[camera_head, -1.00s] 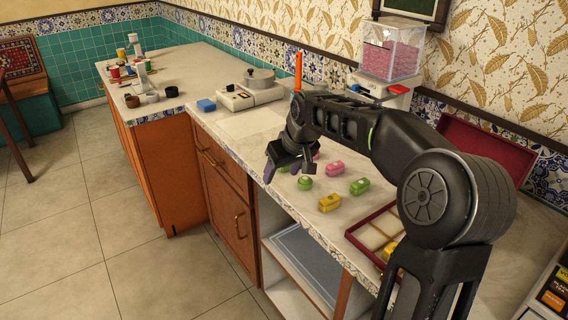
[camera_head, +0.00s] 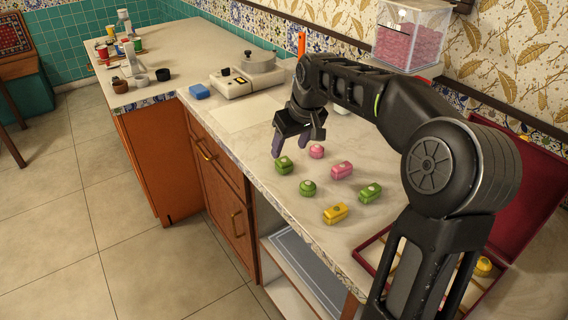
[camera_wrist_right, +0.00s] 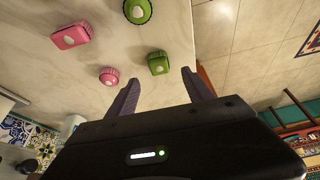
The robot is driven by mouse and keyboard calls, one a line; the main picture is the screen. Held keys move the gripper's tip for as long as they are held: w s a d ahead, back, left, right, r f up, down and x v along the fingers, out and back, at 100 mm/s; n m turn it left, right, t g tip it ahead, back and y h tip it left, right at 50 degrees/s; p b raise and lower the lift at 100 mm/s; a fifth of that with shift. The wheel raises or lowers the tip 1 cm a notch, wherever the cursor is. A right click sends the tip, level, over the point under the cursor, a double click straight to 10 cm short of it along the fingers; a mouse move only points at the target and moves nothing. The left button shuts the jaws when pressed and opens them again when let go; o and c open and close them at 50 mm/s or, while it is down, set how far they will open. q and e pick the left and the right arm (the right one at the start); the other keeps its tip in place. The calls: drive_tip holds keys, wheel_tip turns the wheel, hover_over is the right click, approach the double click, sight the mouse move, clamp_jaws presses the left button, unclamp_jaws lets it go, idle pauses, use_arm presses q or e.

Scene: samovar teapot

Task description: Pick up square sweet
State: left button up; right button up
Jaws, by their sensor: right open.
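Several sweets lie on the pale counter. A green square sweet (camera_head: 284,165) is nearest my right gripper (camera_head: 289,149). The gripper is open and empty, just above and behind this sweet, fingers pointing down. In the right wrist view the green square sweet (camera_wrist_right: 158,63) shows just beyond and between the fingertips (camera_wrist_right: 161,76), apart from them. A pink block sweet (camera_head: 342,170), a green block sweet (camera_head: 370,192) and a yellow block sweet (camera_head: 335,213) lie further right. A pink round sweet (camera_head: 316,151) and a green round sweet (camera_head: 307,188) lie close by. My left gripper is out of view.
A red box (camera_head: 374,243) with compartments and a yellow sweet (camera_head: 483,266) stands at the right, partly behind my arm. A clear container of pink pieces (camera_head: 408,45) stands at the back. A scale-like device (camera_head: 238,84) and blue block (camera_head: 200,91) stand left.

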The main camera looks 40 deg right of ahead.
sight(285, 161)
drive_tip(key=shift+x, duration=1.15)
drive_tip(key=shift+x, duration=2.6)
drive_tip(key=shift+d, duration=0.1)
clamp_jaws()
